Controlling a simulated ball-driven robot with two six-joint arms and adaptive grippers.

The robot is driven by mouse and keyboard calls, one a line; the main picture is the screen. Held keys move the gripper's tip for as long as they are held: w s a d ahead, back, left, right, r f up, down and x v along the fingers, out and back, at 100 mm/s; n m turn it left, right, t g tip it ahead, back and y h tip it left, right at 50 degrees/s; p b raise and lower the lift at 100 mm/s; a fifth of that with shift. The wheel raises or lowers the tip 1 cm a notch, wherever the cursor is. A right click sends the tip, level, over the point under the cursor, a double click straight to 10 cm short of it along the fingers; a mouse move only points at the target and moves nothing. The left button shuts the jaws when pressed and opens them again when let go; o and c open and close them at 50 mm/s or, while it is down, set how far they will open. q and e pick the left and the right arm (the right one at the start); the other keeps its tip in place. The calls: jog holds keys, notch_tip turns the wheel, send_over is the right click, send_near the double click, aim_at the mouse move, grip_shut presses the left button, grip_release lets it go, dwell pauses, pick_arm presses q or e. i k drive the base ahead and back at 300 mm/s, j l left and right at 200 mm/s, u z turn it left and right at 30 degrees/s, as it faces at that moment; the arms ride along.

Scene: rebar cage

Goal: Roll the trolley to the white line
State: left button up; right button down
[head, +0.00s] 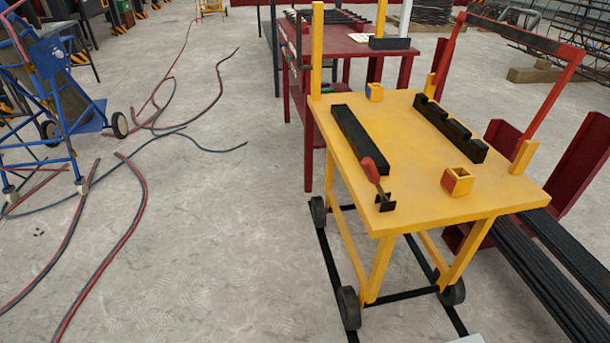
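The yellow trolley (415,165) stands on its wheels on two black floor rails (325,260), right of the middle in the head view. A red handle frame (525,38) rises from yellow posts on its right side. On its top are a long black bar (362,140), a notched black bar (450,128), a red-handled tool (376,180) and two small yellow boxes, one nearer (457,181) and one farther (375,92). A pale patch (468,339) shows at the bottom edge; I cannot tell whether it is the white line. Neither gripper is in view.
A dark red table (350,50) stands behind the trolley. Bundles of black bars (560,285) and red uprights (580,160) are close on its right. A blue wheeled cart (60,95) and red and dark hoses (135,215) lie left.

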aim_at(435, 170)
jog(key=z, duration=0.3)
jog(key=i+j+z, duration=0.15)
jog(key=z, duration=0.2)
jog(key=i+j+z, duration=0.1)
jog(key=j+z, duration=0.25)
jog(key=i+j+z, duration=0.15)
jog(key=z, duration=0.2)
